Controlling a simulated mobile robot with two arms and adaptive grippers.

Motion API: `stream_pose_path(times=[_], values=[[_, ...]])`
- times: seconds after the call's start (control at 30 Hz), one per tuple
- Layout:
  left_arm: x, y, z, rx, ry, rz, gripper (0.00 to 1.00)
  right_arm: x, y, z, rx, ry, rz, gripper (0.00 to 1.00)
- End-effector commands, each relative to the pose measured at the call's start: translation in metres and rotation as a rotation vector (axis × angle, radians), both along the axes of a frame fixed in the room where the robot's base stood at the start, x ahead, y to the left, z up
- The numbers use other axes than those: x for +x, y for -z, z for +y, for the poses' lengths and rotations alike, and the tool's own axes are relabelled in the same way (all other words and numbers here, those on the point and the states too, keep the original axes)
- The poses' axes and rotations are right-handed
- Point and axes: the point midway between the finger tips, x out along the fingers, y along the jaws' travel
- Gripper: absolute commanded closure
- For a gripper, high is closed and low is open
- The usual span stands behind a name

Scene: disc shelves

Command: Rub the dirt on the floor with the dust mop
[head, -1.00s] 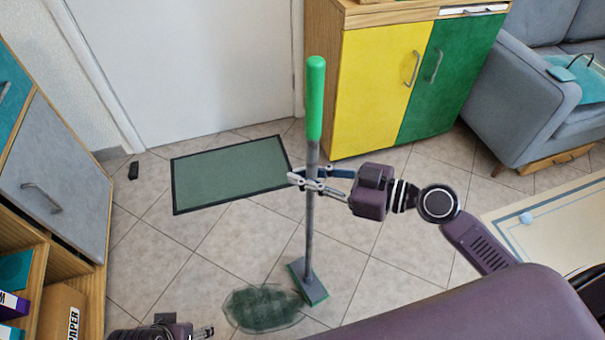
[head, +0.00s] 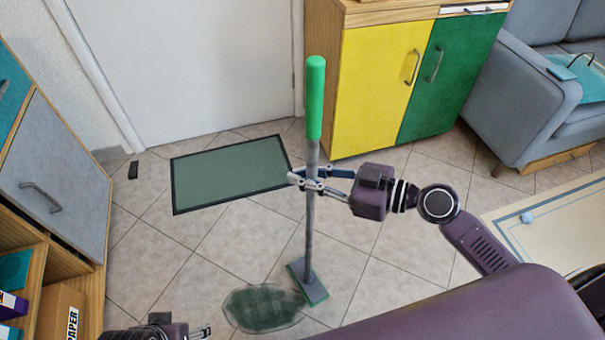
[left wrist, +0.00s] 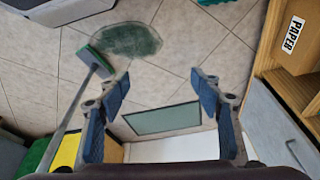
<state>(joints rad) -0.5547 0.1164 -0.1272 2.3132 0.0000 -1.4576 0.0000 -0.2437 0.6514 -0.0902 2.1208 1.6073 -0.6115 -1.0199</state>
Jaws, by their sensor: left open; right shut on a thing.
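The dust mop (head: 311,215) stands nearly upright, with a green grip at the top, a grey pole and a flat grey-green head (head: 308,282) at floor level. My right gripper (head: 308,184) is shut on the pole below the green grip. The dirt (head: 262,308) is a dark green patch on the tiles, just left of the mop head. In the left wrist view the dirt (left wrist: 130,40) and the mop head (left wrist: 96,61) lie close together. My left gripper (head: 206,331) is at the bottom edge, empty; its fingers are apart in the left wrist view (left wrist: 164,90).
A green mat (head: 230,173) lies before the white door (head: 190,60). A yellow and green cabinet (head: 375,80) and a grey sofa (head: 520,100) stand on the right. A grey-fronted cabinet (head: 50,180) and a box marked PAPER (head: 62,315) are on the left. Tiles around the mop are clear.

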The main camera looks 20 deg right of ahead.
Motion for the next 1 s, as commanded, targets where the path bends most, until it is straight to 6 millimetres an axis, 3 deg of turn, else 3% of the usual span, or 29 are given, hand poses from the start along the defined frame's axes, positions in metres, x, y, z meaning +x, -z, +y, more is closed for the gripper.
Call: stream_pose_path(times=[1.0], values=[[-0.005, -0.019, 0.001, 0.0, -0.001, -0.009, 0.41, 0.0, 0.003, 0.0, 0.001, 0.001, -0.004, 1.0]])
